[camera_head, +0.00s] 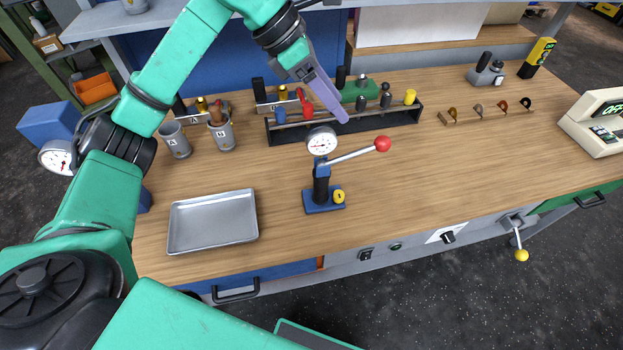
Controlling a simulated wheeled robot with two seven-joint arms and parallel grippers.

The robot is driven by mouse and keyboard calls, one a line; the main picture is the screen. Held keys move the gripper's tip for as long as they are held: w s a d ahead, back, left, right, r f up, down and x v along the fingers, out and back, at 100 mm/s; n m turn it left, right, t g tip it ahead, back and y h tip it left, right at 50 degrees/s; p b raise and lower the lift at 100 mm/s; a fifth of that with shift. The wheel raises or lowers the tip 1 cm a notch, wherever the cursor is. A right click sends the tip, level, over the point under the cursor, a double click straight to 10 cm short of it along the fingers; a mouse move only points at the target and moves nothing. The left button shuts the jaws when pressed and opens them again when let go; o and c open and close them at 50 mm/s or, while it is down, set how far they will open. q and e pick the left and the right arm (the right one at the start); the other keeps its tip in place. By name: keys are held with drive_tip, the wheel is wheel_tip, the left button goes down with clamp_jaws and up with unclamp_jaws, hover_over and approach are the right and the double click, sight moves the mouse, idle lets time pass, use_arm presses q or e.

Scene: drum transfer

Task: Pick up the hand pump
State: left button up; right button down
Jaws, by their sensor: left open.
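The hand pump (321,188) stands upright on the wooden bench in the head view. It has a blue base, a black body, a round white gauge (321,142) on top and a lever ending in a red ball (382,143) to the right. A yellow part sits on its base. My left gripper (342,115) reaches in from the upper left, with a purple finger pointing down right. It is open and empty, and its tip shows just above and right of the gauge in the picture. Its height above the bench is hard to tell. My right gripper is not in view.
A metal tray (213,221) lies left of the pump. Grey cups (221,135) stand behind the tray. A black rack (392,118) with several tools stands behind the pump. The bench right of the pump is clear up to a beige device (597,122).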

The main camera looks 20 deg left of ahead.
sight(328, 143)
use_arm(q)
drive_tip(key=a+y, duration=0.3)
drive_tip(key=a, duration=0.4)
drive_tip(key=shift+n, duration=0.3)
drive_tip(key=x, duration=0.2)
drive_tip(key=d+p+x, duration=0.1)
drive_tip(key=x, duration=0.2)
drive_tip(key=p+x, duration=0.1)
drive_tip(key=x, duration=0.2)
drive_tip(key=shift+s+d, duration=0.2)
drive_tip(key=shift+d, duration=0.1)
drive_tip(key=p+x, duration=0.3)
drive_tip(key=x, duration=0.3)
drive_tip(key=shift+f, duration=0.1)
drive_tip(key=shift+d+f, duration=0.1)
drive_tip(key=shift+f, duration=0.1)
drive_tip(key=shift+c, duration=1.2)
clamp_jaws()
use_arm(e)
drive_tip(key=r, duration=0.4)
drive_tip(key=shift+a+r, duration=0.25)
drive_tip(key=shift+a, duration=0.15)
use_arm(q)
drive_tip(key=shift+w, duration=0.1)
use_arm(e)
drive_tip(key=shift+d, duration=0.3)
use_arm(q)
drive_tip(key=shift+r, duration=0.1)
